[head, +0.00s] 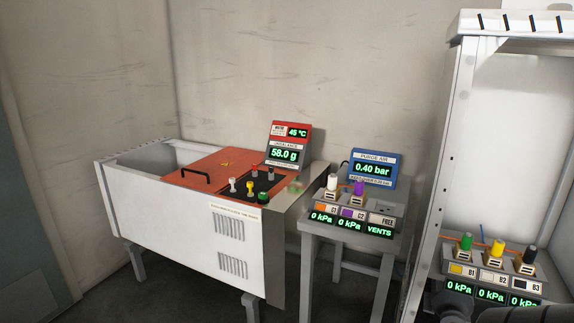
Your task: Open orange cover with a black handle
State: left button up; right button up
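The orange cover (215,163) lies flat on top of a long white chest (180,222), in the middle left of the head view. Its black handle (195,177) stands up near the cover's left end. Left of the cover, the chest's grey hollow (150,157) shows uncovered. Neither gripper shows, and nothing touches the handle. A dark rounded part at the bottom right edge seems to be part of my arm, with no fingers visible.
Right of the cover, a black panel (263,183) carries several coloured knobs below a red display (288,146). A grey stand (340,229) with a blue display (372,168) is beside the chest. A white frame (452,130) stands at right. Walls close in behind and at left.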

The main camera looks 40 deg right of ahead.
aim_at(210, 173)
jog(key=z, duration=0.85)
jog(key=i, duration=0.3)
jog(key=u, duration=0.95)
jog(key=i, duration=1.7)
jog(key=u, duration=0.1)
